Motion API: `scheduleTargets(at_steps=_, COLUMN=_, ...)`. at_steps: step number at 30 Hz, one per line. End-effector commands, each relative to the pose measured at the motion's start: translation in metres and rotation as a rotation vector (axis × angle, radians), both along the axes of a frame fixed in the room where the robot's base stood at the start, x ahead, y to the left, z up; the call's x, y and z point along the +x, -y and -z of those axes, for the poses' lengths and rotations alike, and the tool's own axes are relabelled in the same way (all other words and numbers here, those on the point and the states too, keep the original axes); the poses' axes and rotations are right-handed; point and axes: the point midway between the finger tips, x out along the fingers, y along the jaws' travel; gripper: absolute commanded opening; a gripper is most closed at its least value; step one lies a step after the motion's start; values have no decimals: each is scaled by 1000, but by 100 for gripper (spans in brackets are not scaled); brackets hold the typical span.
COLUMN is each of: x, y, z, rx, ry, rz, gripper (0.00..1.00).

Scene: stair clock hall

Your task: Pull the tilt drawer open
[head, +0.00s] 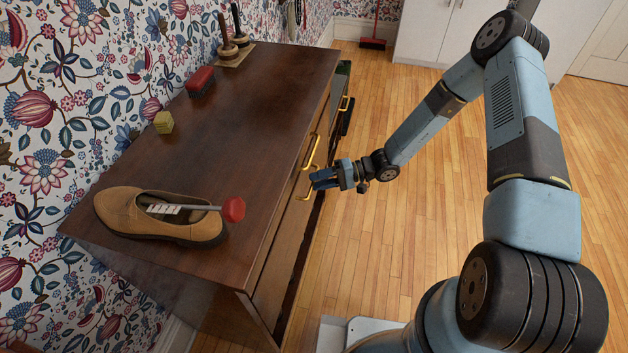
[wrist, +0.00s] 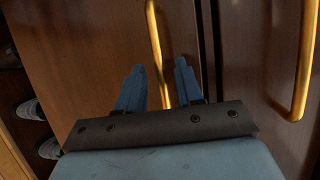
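The dark wooden cabinet (head: 262,110) has drawer fronts with brass bar handles. The nearer handle (head: 303,192) is at my gripper (head: 314,180), and a farther handle (head: 312,152) lies behind it. In the wrist view, my gripper (wrist: 159,66) is open. Its blue fingers lie on either side of one brass handle (wrist: 153,30), which runs between them in the picture; I see no finger pressed on it. The drawer front (wrist: 90,50) behind it looks closed. A second handle (wrist: 305,60) is on the neighbouring front to the right, across a seam.
A tan shoe (head: 160,215) holding a red-ended rod, a yellow block (head: 164,122) and a red brush (head: 200,80) are on the cabinet top. Striped shoes (wrist: 32,108) show at the wrist view's left. The wooden floor (head: 420,240) beside the cabinet is clear.

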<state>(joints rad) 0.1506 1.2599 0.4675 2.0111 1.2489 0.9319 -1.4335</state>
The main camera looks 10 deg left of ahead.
Motion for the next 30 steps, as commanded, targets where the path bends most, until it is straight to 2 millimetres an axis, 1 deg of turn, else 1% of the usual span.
scheduleTargets(at_steps=3, x=-2, y=-5, z=1, rx=0, ry=0, rz=-1, gripper=36)
scheduleTargets(at_steps=12, x=-2, y=-6, z=1, rx=0, ry=0, rz=0, gripper=35)
scheduleTargets(at_steps=23, x=-2, y=-5, z=1, rx=-1, ry=0, rz=0, gripper=1)
scheduleTargets(at_steps=30, x=-2, y=-5, z=2, rx=-2, ry=0, rz=0, gripper=0)
